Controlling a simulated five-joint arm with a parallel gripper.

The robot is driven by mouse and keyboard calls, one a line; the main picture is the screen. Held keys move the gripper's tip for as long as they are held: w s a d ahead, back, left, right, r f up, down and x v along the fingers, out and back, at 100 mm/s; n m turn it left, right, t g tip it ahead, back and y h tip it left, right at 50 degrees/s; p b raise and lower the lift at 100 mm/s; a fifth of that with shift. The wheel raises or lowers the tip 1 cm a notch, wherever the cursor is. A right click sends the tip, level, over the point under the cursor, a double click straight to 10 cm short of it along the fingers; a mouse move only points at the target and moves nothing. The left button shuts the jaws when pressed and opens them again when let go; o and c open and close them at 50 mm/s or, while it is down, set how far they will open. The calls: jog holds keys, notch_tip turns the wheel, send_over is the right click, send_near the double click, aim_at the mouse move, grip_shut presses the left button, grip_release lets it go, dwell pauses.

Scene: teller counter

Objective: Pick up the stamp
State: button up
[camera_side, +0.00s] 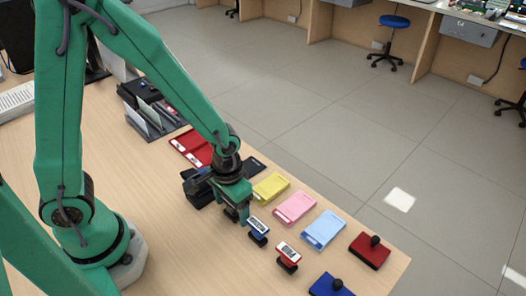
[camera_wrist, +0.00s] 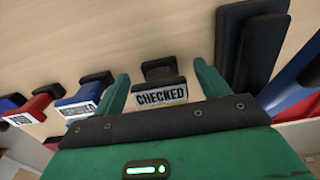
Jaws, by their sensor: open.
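A black stamp with a label reading CHECKED (camera_wrist: 162,95) shows in the wrist view, between the two fingers of my open gripper (camera_wrist: 161,84). I cannot tell whether either finger touches it. In the side view my gripper (camera_side: 238,212) is low over the counter and mostly hides this stamp. A blue stamp (camera_side: 258,230) and a red stamp (camera_side: 288,256) stand in a row toward the lower right. In the wrist view the blue stamp (camera_wrist: 82,100) and red stamp (camera_wrist: 36,108) are left of the gripper.
Yellow (camera_side: 271,187), pink (camera_side: 294,209) and light blue (camera_side: 323,230) pads lie along the counter edge. A red block with a dark knob (camera_side: 369,251) and a blue one (camera_side: 330,286) are lower right. A black object (camera_side: 197,192) stands close left of my gripper.

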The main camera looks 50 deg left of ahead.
jog(key=c, duration=1.1)
jog(key=shift+r, duration=0.2)
jog(key=shift+r, duration=1.2)
jog(key=shift+s+d+r, duration=0.15)
jog(key=shift+d+r, duration=0.05)
jog(key=shift+r, duration=0.65)
jog(key=s+d+r, duration=0.4)
jog(key=s+d, duration=0.1)
jog(key=s+d+r, duration=0.2)
jog(key=s, duration=0.1)
jog(key=shift+s+d+r, duration=0.15)
jog(key=shift+s+r, duration=0.05)
jog(key=shift+r, duration=0.1)
